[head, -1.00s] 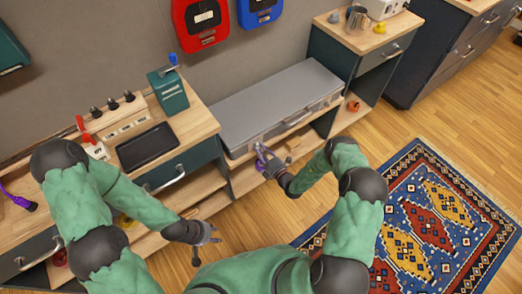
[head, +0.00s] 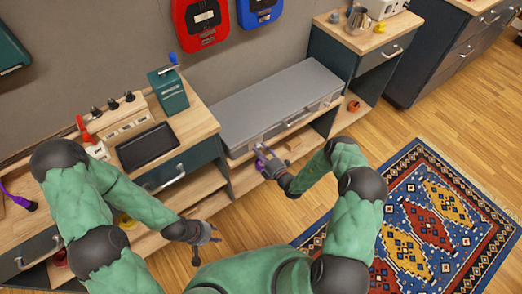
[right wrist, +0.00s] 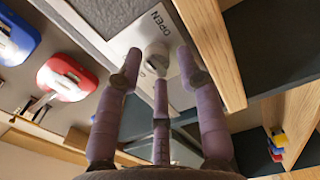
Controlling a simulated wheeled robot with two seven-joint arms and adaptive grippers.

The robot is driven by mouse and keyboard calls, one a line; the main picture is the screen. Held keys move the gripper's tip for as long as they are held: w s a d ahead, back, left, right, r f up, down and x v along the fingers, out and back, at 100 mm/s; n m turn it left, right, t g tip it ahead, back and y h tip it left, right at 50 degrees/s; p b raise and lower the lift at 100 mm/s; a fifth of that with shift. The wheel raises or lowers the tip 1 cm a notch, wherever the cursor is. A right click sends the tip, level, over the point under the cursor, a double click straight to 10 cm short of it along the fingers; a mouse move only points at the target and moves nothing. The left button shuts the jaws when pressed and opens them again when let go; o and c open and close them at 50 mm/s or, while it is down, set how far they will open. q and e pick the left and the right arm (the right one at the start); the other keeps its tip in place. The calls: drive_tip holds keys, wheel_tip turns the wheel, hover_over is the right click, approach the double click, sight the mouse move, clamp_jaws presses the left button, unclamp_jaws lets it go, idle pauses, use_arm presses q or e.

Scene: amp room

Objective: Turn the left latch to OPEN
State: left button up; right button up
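The grey case (head: 275,100) lies closed on the low shelf between two cabinets. Its left latch, a pale round knob (right wrist: 156,57), shows in the right wrist view on a light plate beside the printed word OPEN (right wrist: 160,20). My right gripper (right wrist: 160,70) has its purple fingers spread around the knob, two at the sides and one below. Contact cannot be told. In the head view my right gripper (head: 264,155) is at the case's front left and hides the latch. My left gripper (head: 207,238) is open and empty, low in front of the left workbench.
The left workbench (head: 200,122) carries a black tray (head: 147,146) and a green box with a blue handle (head: 168,92). A right cabinet (head: 350,37) holds a metal jug (head: 357,19). A wooden shelf edge (right wrist: 212,50) runs close by the right fingers. A patterned rug (head: 430,225) covers the floor at right.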

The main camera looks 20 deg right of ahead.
idle(0.3)
drive_tip(key=v, duration=1.2)
drive_tip(key=shift+r, duration=0.1)
